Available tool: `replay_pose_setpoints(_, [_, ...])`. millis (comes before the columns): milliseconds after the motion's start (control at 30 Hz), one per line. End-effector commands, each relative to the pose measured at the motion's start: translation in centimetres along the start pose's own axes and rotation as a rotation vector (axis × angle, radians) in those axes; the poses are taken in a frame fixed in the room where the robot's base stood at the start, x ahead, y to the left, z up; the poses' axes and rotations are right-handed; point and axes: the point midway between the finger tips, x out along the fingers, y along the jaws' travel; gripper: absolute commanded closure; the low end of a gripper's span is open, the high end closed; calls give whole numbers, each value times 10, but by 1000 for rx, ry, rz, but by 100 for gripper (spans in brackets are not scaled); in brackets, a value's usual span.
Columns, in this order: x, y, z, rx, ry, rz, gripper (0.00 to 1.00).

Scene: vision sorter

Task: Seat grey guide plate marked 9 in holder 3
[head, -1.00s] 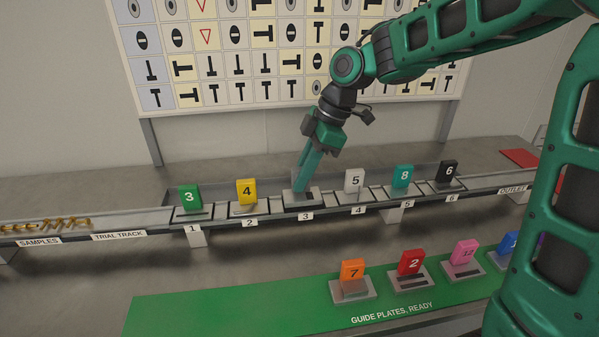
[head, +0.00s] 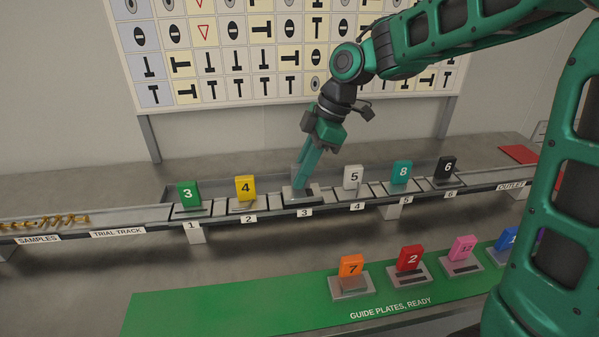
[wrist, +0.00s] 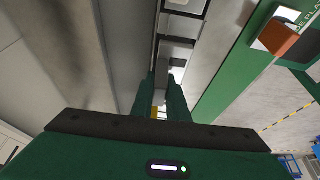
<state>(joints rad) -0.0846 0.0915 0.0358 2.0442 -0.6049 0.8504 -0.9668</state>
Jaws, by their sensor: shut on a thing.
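My gripper (head: 301,183) points down at holder 3 (head: 316,196) in the track, in the head view. It is shut on the grey guide plate (head: 296,173), of which only a sliver shows beside and behind the fingers. The plate's number is hidden. The plate stands about upright over holder 3; I cannot tell whether its lower edge is in the slot. In the wrist view the two green fingers (wrist: 163,108) are close together over the track, and the plate is not clear between them.
On the track, green plate 3 (head: 189,194) and yellow plate 4 (head: 245,188) stand to the left. White plate 5 (head: 353,177), teal plate 8 (head: 402,173) and black plate 6 (head: 447,169) stand to the right. Several plates stand on the green mat (head: 230,312) in front.

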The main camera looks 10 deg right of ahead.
Motion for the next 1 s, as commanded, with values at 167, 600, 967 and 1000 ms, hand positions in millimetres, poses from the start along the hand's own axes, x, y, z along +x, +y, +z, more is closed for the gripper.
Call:
replay_pose_setpoints(167, [0,0,0,0,0,0,100])
replay_pose_setpoints(600, [1,0,0,-1,0,0,100])
replay_pose_setpoints(967, [6,0,2,-1,0,-1,100])
replay_pose_setpoints(1000, [7,0,2,-1,0,-1,100])
